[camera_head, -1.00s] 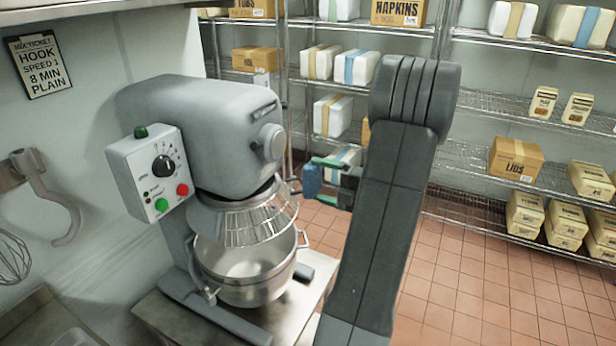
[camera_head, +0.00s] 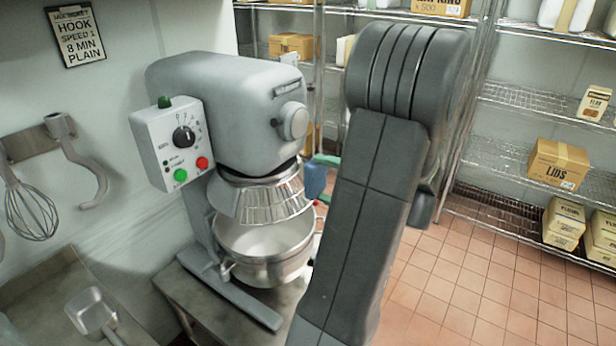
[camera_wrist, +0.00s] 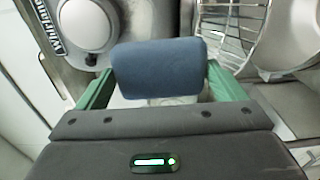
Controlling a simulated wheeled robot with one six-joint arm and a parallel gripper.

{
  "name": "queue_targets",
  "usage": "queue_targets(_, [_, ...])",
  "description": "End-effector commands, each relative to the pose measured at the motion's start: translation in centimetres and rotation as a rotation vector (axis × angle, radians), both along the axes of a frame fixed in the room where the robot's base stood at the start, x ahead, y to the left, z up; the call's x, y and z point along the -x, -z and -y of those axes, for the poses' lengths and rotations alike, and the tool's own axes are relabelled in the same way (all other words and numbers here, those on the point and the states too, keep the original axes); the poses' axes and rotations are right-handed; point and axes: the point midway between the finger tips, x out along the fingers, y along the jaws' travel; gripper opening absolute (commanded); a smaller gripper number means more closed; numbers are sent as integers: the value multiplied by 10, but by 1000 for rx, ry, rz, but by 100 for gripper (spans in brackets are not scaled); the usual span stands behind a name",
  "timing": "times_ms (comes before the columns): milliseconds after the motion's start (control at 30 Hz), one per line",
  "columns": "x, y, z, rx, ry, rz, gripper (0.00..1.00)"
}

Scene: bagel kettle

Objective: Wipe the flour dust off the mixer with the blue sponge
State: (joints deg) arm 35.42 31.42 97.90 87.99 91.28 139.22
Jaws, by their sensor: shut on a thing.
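The grey mixer (camera_head: 225,105) stands on a steel table, with a control box on its side, a wire bowl guard (camera_head: 262,200) and a steel bowl (camera_head: 265,245) below its head. In the wrist view the mixer (camera_wrist: 88,22) shows at upper left with part of a "Whirlanc" label. The blue sponge (camera_wrist: 160,68) is held between the green fingers of my gripper (camera_wrist: 158,82). In the head view the sponge (camera_head: 315,178) shows just right of the mixer head, partly behind my arm. I cannot tell whether it touches the mixer. I cannot make out flour dust.
A wall rack at left holds a whisk (camera_head: 32,210) and a dough hook (camera_head: 80,165). A metal scoop (camera_head: 92,312) lies on the counter at lower left. Wire shelves with boxes, including a "LIDS" box (camera_head: 558,163), stand behind. The tiled floor (camera_head: 490,280) at right is clear.

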Motion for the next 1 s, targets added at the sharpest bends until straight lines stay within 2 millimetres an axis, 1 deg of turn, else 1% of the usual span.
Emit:
queue_targets(67, [3, 1, 2, 0, 9, 1, 54])
queue_targets(167, [1, 2, -1, 2, 9, 1, 54])
queue_targets(700, [-32, 2, -46, 2, 7, 3, 54])
queue_targets(1000, [-38, 0, -53, 0, 9, 1, 54])
